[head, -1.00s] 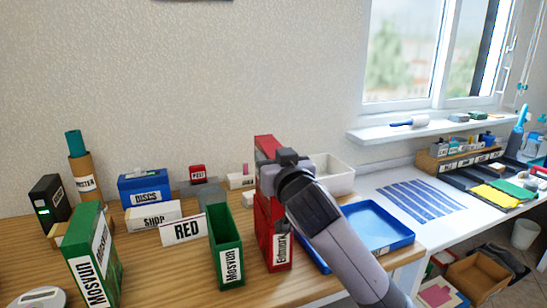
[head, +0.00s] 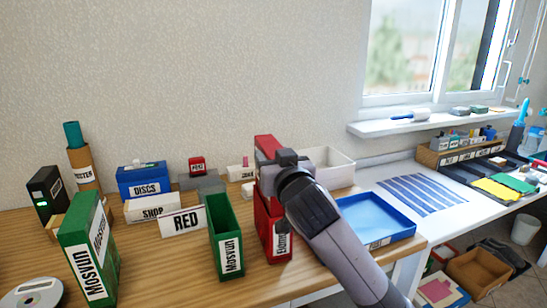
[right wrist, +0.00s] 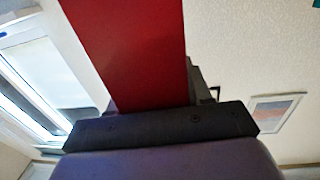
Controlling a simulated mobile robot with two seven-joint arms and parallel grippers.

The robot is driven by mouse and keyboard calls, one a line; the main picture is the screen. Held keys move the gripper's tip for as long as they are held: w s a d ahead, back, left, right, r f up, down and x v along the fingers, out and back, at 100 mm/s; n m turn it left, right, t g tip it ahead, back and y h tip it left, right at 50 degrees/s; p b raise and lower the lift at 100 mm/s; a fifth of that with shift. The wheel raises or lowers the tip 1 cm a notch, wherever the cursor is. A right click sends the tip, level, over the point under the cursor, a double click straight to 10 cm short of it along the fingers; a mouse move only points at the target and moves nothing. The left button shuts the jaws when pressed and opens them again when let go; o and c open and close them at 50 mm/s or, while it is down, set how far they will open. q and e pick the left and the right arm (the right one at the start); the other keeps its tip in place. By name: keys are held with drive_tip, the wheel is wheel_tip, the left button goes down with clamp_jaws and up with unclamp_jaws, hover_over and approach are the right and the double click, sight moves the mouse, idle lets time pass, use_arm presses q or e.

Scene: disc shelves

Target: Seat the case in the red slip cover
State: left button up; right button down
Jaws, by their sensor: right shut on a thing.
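In the right wrist view, the case is a broad red face (right wrist: 135,50) rising from the dark gripper (right wrist: 165,128). The red slip cover (head: 264,232), with a white lettered label, stands upright on the wooden table directly below the case. The case appears lined up with the cover and at least partly in it. My gripper and arm hide part of the joint, so the exact depth cannot be told. My left gripper is not in view.
A green case (head: 88,255) stands at far left. A blue tray (head: 375,222) and white bin (head: 335,168) lie to the right. Bare table shows at front left.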

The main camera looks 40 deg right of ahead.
use_arm(q)
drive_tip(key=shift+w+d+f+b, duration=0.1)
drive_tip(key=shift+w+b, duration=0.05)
drive_tip(key=shift+b, duration=0.25)
use_arm(e)
drive_tip(key=shift+f, duration=0.55)
use_arm(q)
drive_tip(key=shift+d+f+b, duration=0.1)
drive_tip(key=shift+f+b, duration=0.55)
drive_tip(key=shift+b, duration=0.05)
use_arm(e)
drive_tip(key=shift+f, duration=1.05)
use_arm(q)
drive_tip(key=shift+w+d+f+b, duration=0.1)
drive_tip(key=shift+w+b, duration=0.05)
drive_tip(key=shift+b, duration=0.3)
use_arm(e)
drive_tip(key=shift+f, duration=0.6)
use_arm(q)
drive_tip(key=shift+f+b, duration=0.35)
use_arm(e)
drive_tip(key=shift+f, duration=0.5)
drive_tip(key=shift+c, duration=2.4)
unclamp_jaws()
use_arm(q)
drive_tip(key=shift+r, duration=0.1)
use_arm(e)
drive_tip(key=shift+o, duration=0.4)
drive_tip(key=v, duration=0.7)
